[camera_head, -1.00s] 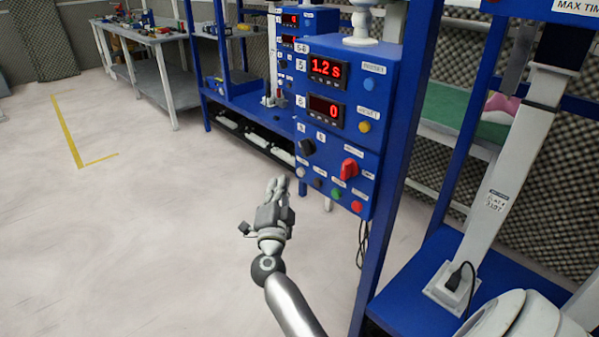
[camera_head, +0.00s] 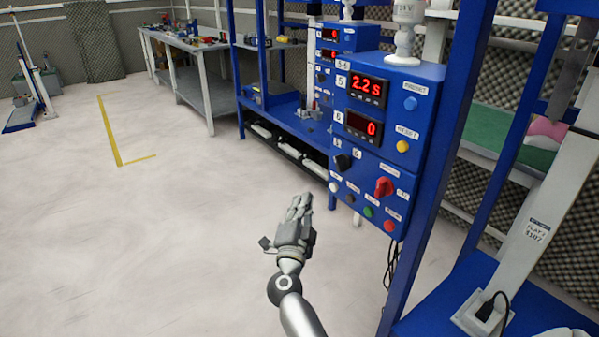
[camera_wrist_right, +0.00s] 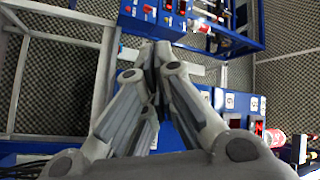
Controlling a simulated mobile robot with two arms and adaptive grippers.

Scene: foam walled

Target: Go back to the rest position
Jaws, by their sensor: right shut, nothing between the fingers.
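My right gripper (camera_head: 300,204) is in the lower middle of the head view, over the open floor. It is shut and empty, with its fingers pointing away from me. It is to the left of and below the blue control box (camera_head: 385,140), apart from it in the picture. In the right wrist view its fingers (camera_wrist_right: 158,62) meet at the tips with nothing between them. My left gripper is not in view.
The control box has red displays, buttons and a red knob (camera_head: 384,187). A blue frame post (camera_head: 425,190) stands right of it. A workbench (camera_head: 205,65) with small items stands at the back. The pale floor (camera_head: 120,230) on the left is clear, with a yellow line (camera_head: 110,130).

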